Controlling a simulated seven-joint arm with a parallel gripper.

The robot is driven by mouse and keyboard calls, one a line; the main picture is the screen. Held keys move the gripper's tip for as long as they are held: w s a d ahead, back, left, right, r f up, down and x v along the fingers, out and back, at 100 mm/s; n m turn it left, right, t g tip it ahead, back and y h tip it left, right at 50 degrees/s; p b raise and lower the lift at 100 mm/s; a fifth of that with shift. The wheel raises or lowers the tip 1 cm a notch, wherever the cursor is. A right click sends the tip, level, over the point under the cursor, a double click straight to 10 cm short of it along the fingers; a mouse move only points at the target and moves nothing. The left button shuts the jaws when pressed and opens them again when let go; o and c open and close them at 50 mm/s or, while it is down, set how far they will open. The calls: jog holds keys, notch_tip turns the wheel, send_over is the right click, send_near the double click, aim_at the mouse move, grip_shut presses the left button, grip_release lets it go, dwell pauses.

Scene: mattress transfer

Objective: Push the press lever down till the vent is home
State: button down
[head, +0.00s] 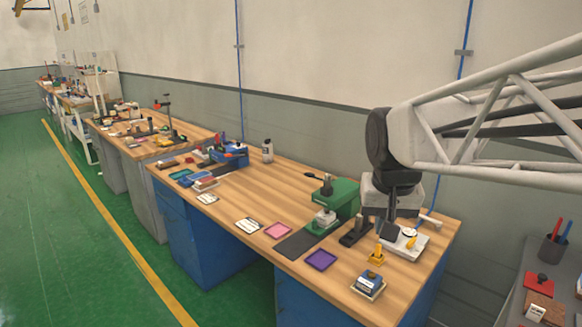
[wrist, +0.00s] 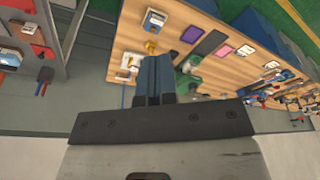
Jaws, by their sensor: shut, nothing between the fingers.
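The green press (head: 342,197) stands on the wooden bench. Its lever (head: 322,177) sticks out at the upper left with a dark knob and looks raised. A pale block (head: 325,216) sits at the foot of the press; I cannot tell if it is the vent or how far in it is. My gripper (head: 389,234) hangs to the right of the press, apart from the lever. In the wrist view my gripper (wrist: 153,62) is shut with nothing in it. The press (wrist: 189,78) shows just right of the fingers there, partly hidden by the gripper body.
A black stand (head: 355,234) and a white tray (head: 407,243) lie close to my gripper. A yellow holder (head: 377,257), a purple tray (head: 320,260) and a pink tray (head: 278,230) lie in front. Bare wood (head: 262,192) lies left of the press; the wall is behind.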

jog(key=w+a+r+m, duration=0.15)
jog(key=w+r, duration=0.25)
jog(key=w, duration=1.2)
jog(key=w+a+r+m, duration=0.1)
jog(key=w+r+m, duration=0.15)
jog(key=w, duration=1.45)
jog(key=w+a+f+m, duration=0.1)
jog(key=w+f, duration=0.4)
jog(key=w, duration=1.2)
jog(key=w+a+f+m+g+h, duration=0.1)
jog(key=w+a+f, duration=0.3)
jog(key=w, duration=1.3)
jog(key=shift+a+f+m, duration=0.25)
jog(key=shift+f+m, duration=0.35)
jog(key=shift+f, duration=0.1)
jog(key=shift+f, duration=0.15)
send_over(309, 173)
notch_tip(309, 173, down, 12)
jog(key=shift+w+d+r, duration=0.1)
jog(key=shift+f, duration=0.85)
jog(key=shift+s+a+f, duration=0.1)
jog(key=shift+s+a, duration=0.1)
jog(key=shift+a, duration=0.05)
